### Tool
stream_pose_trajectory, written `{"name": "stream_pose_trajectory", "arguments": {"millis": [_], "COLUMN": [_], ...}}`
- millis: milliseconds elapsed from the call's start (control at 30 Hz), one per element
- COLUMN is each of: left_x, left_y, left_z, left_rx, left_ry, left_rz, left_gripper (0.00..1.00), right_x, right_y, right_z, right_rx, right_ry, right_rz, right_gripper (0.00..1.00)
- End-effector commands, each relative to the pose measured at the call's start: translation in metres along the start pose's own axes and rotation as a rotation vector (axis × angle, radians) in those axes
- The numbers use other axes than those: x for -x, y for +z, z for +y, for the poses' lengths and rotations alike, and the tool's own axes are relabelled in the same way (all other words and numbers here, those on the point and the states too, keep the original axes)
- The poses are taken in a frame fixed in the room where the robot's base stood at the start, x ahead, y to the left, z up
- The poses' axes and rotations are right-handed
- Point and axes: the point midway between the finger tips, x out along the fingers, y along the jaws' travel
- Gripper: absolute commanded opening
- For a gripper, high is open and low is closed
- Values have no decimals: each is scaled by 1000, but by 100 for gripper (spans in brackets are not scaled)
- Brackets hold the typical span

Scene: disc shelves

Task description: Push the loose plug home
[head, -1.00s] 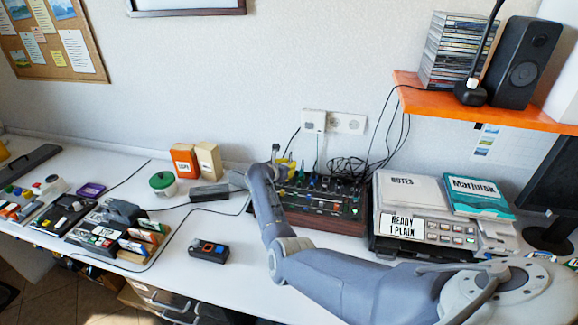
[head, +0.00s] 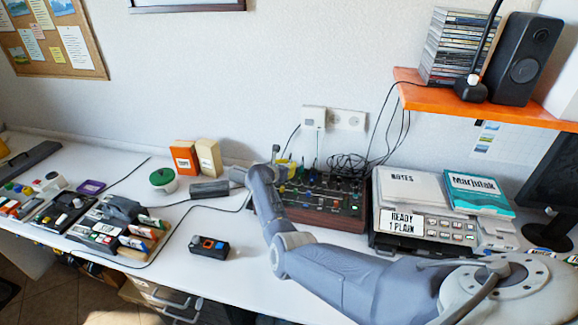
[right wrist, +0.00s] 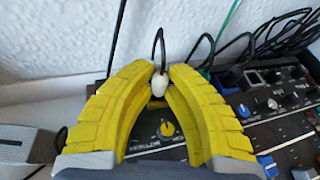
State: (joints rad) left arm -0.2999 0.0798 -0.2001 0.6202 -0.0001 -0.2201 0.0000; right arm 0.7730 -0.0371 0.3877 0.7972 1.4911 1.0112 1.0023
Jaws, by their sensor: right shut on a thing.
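The plug (right wrist: 159,84) is small and white, with a black cable rising from its top, in the right wrist view. My right gripper (right wrist: 160,78) has yellow fingers closed at their tips on this plug. The mixer (head: 318,208), a dark panel with knobs and wooden sides, lies under and behind the fingers. In the head view the right gripper (head: 286,164) shows as a bit of yellow at the mixer's back left, mostly hidden by my arm. My left gripper is not in view.
Other cables stand up from the mixer's back edge beside the held plug. A dark grey box (head: 209,189) lies left of the mixer. A printer-like machine (head: 425,228) stands close on the right. The wall is just behind. The front desk around a small black device (head: 208,247) is clear.

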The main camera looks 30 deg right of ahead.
Motion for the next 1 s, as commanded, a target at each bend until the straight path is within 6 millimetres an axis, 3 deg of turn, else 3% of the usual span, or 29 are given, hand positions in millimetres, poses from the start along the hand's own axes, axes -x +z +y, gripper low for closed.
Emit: {"name": "stream_pose_trajectory", "arguments": {"millis": [100,133,333,667,1000], "left_x": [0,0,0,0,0], "left_y": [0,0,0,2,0], "left_z": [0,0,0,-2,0], "left_rx": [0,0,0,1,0], "left_ry": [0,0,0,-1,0], "left_rz": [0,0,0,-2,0], "left_gripper": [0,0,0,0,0], "right_x": [-1,-1,-1,4,43], "right_y": [-4,-4,-4,-4,-5], "right_z": [0,0,0,2,1], "right_rx": [1,1,1,0,-3], "right_ry": [0,0,0,3,2], "right_rz": [1,1,2,2,2], "right_gripper": [0,14,38,39,39]}}
